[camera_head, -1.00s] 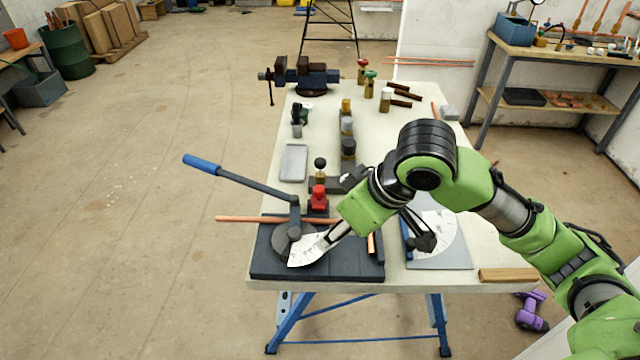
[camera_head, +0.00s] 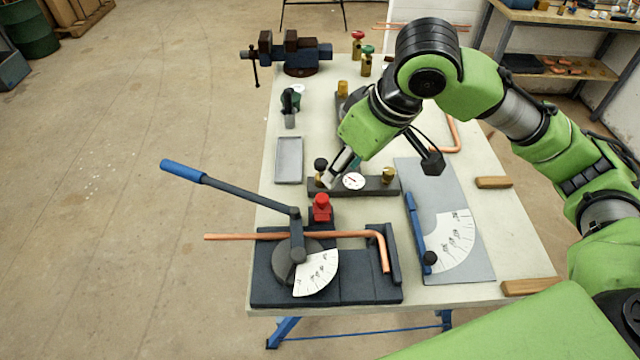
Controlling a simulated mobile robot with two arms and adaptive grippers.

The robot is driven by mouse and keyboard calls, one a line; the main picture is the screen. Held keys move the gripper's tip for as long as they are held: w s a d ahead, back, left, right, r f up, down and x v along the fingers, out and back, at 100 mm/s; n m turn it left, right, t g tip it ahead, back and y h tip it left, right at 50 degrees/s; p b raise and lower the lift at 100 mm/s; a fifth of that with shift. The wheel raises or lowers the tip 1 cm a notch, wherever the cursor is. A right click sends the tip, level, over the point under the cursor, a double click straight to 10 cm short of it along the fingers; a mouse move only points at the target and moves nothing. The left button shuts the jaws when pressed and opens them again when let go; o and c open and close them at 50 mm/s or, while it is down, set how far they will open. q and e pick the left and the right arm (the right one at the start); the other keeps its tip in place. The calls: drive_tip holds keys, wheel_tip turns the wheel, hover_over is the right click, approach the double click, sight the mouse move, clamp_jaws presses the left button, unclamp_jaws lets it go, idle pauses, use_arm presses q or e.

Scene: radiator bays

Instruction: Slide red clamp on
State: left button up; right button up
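The red clamp (camera_head: 322,207) sits upright on a dark block at the back edge of the pipe bender (camera_head: 272,287), just behind the copper pipe. The copper pipe (camera_head: 340,235) lies across the bender, with its right end bent toward the front. The bender's long lever with a blue handle (camera_head: 183,171) reaches to the upper left. My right gripper (camera_head: 331,180) is behind the red clamp and apart from it, beside a black knob (camera_head: 321,164) and a round gauge (camera_head: 353,181). Its fingers overlap, so its opening is unclear. My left gripper is not in view.
A grey protractor plate (camera_head: 475,262) with a blue bar lies right of the bender. A grey tray (camera_head: 289,160) lies behind left. A vise (camera_head: 300,58) stands at the back, and wooden blocks (camera_head: 494,182) lie on the right.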

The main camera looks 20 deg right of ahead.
sight(322, 198)
drive_tip(key=x, duration=1.2)
drive_tip(key=shift+s+a+f, duration=0.1)
drive_tip(key=shift+s+f, duration=0.05)
drive_tip(key=shift+s, duration=0.05)
drive_tip(key=shift+w+f, duration=0.1)
drive_tip(key=shift+f, duration=0.05)
drive_tip(key=shift+c, duration=0.3)
clamp_jaws()
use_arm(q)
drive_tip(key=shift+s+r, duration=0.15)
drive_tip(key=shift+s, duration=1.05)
